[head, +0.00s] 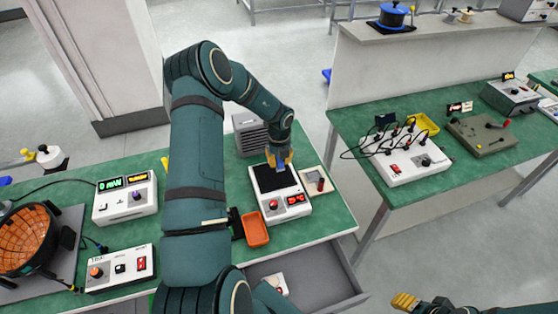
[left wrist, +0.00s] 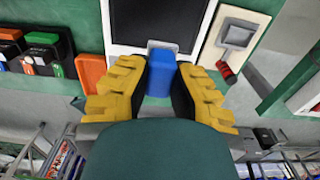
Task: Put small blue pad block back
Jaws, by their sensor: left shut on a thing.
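The small blue pad block (left wrist: 172,68) is between the yellow fingers of my left gripper (left wrist: 160,92) in the left wrist view. In the head view the left gripper (head: 280,160) is over the far part of the black plate of a white heater unit (head: 292,204). A small bit of the blue block (head: 274,158) shows at its fingers. I cannot tell whether the block touches the plate. My right gripper (head: 404,302) shows only as yellow fingers at the bottom right, away from the benches; its opening is unclear.
A beige board with a red-handled tool (head: 317,183) lies right of the heater, and a grey finned box (head: 248,134) stands behind it. An orange tray (head: 255,229) sits in front. A drawer (head: 322,270) stands open below. Instruments (head: 125,200) fill the left.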

